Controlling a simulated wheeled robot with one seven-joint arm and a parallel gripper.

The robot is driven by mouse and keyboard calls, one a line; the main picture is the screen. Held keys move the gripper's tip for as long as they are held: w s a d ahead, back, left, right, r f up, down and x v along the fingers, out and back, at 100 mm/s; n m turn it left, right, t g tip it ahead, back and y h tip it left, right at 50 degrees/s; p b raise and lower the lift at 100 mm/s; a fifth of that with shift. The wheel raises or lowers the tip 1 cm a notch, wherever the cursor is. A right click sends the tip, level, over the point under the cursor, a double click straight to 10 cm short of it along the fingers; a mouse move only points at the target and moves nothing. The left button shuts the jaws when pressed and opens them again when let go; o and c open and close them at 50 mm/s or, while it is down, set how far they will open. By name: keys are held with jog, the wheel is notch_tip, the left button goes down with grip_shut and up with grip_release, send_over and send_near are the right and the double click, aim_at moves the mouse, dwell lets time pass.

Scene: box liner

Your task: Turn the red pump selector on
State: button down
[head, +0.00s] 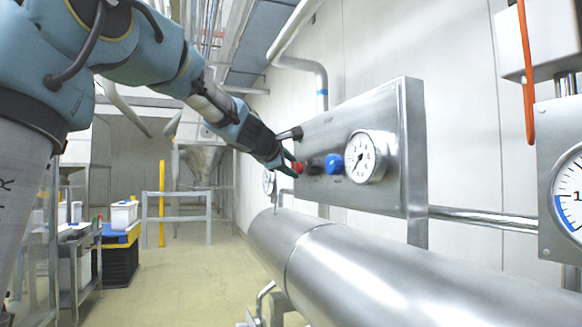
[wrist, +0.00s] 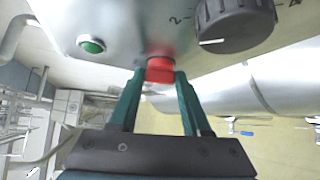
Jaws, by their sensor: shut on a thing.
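The red pump selector (head: 298,167) sits on the left part of a steel panel (head: 385,112) in the head view. In the wrist view the red selector (wrist: 160,69) is between the fingertips of my gripper (wrist: 160,78). My gripper (head: 290,164) is shut on it, with a teal finger on each side. Part of the selector's sides is hidden by the fingers. I cannot tell which way the selector points.
A black knob (wrist: 233,22) with numbers and a green button (wrist: 91,44) are beside the selector. A blue knob (head: 333,163) and a round gauge (head: 366,156) are further right. A thick steel pipe (head: 400,275) runs below the panel.

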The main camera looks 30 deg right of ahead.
jog(key=shift+f+b, duration=0.25)
jog(key=shift+b, duration=0.35)
jog(key=m+t+h+b, duration=0.1)
jog(key=m+b, duration=0.1)
jog(key=b, duration=0.8)
jog(key=f+m+t+h+b, duration=0.1)
jog(key=m+h+b, duration=0.1)
jog(key=b, duration=0.8)
jog(key=m+t+h+b, duration=0.1)
jog(key=m+b, duration=0.1)
jog(key=b, duration=0.8)
jog(key=shift+f+t+h+b, duration=0.3)
jog(key=shift+h+b, duration=0.1)
jog(key=shift+b, duration=0.3)
jog(key=shift+r+m+b, duration=0.25)
jog(key=shift+m+b, duration=0.15)
jog(key=shift+c, duration=1.8)
grip_release()
